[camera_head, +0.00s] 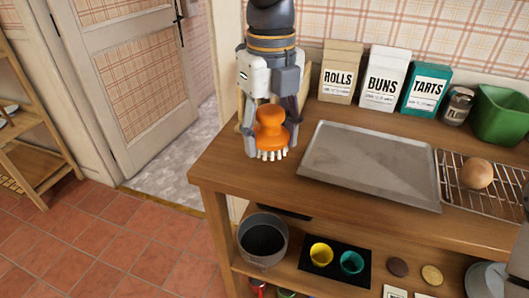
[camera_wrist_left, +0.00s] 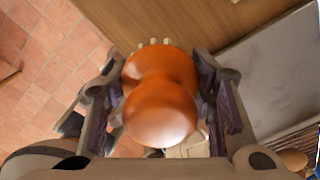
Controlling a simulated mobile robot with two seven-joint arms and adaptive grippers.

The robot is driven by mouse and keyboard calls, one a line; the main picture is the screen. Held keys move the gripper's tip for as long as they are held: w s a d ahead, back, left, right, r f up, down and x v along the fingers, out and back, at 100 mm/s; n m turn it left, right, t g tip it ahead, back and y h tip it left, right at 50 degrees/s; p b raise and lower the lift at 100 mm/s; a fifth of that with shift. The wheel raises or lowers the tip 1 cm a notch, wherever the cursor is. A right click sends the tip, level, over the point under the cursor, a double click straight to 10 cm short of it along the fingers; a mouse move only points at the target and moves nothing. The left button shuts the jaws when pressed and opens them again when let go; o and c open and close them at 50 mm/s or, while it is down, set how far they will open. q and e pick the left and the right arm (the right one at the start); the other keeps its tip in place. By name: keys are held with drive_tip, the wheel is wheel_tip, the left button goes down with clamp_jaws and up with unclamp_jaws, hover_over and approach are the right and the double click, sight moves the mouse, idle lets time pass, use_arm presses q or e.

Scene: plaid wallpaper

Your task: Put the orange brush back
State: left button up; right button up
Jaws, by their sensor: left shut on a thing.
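The orange brush (camera_head: 270,128) has a round knobbed handle and pale bristles pointing down. My left gripper (camera_head: 271,125) is shut on its handle, with one finger on each side. The brush is upright at the left end of the wooden counter, its bristles at or just above the surface; I cannot tell whether they touch. In the left wrist view the brush (camera_wrist_left: 160,95) fills the space between the fingers (camera_wrist_left: 160,105), and a few bristle tips show past it. My right gripper does not show clearly in either view.
A grey baking tray (camera_head: 375,160) lies right of the brush. A wire rack (camera_head: 464,205) with a bun (camera_head: 476,173) is farther right. Bags (camera_head: 342,72) and a green bin (camera_head: 502,115) stand along the wall. A shelf below holds a pot (camera_head: 263,240) and yellow and teal cups.

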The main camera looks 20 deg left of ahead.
sight(265, 166)
use_arm(q)
drive_tip(key=shift+w+a+f, duration=0.25)
drive_tip(key=shift+w+f, duration=0.15)
drive_tip(key=shift+f, duration=0.15)
drive_tip(key=shift+w+a+f, duration=0.2)
drive_tip(key=shift+w+f, duration=0.15)
drive_tip(key=shift+f, duration=0.2)
drive_tip(key=shift+w+a+f, duration=0.15)
drive_tip(key=shift+f, duration=0.9)
drive_tip(key=shift+w+a+f, duration=0.1)
drive_tip(key=shift+f, duration=0.9)
drive_tip(key=o, duration=1.3)
wheel_tip(265, 166, up, 12)
drive_tip(key=shift+r, duration=0.2)
drive_tip(key=shift+f, duration=0.1)
